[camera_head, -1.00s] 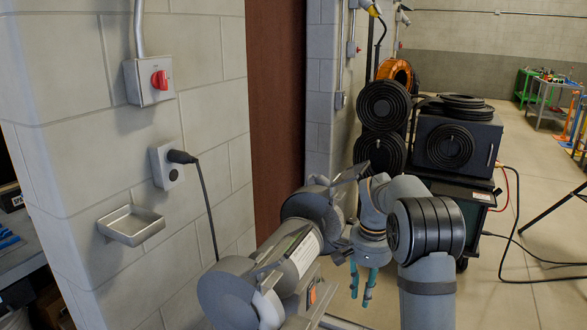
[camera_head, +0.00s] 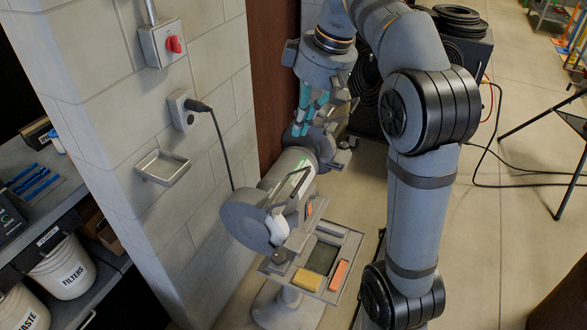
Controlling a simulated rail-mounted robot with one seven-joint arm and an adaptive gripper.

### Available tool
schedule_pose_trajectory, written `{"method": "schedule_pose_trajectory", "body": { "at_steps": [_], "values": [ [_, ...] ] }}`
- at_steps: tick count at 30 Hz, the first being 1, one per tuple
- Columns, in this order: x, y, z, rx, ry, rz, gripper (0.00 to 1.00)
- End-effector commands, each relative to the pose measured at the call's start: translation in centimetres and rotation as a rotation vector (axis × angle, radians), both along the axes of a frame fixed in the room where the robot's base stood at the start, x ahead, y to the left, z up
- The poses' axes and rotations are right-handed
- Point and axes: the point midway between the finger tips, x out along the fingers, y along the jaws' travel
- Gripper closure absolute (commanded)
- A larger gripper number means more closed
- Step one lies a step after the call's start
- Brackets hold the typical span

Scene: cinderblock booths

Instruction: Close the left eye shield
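A grey bench grinder stands on a pedestal, seen from one end. Its near wheel guard (camera_head: 250,226) faces me. A thin, see-through shield plate (camera_head: 299,185) sticks up at a tilt beside the near wheel; I take it as the left eye shield. The far wheel end (camera_head: 322,142) is partly hidden behind my gripper. My gripper (camera_head: 308,125) points down with its teal fingers over the far end of the grinder, away from the near shield. The fingers look apart with nothing seen between them. Whether they touch the grinder is unclear.
A tray (camera_head: 346,250) with a yellow block (camera_head: 307,280) and an orange block (camera_head: 339,275) sits at the grinder's front. The block wall (camera_head: 190,235) with a switch box (camera_head: 162,44) and a small metal dish (camera_head: 163,167) is close on the left.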

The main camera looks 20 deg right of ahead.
Motion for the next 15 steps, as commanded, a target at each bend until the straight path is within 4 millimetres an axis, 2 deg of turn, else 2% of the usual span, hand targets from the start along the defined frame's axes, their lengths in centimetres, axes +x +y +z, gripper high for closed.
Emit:
{"method": "schedule_pose_trajectory", "body": {
  "at_steps": [3,8,15],
  "values": [
    [-0.2,0.1,-0.1,-0.015,-0.017,0.103,1.0],
    [0.0,0.4,-1.3,-0.022,-0.022,0.138,1.0],
    [0.7,1.3,-5.7,-0.022,-0.02,0.136,1.0]
  ]
}}
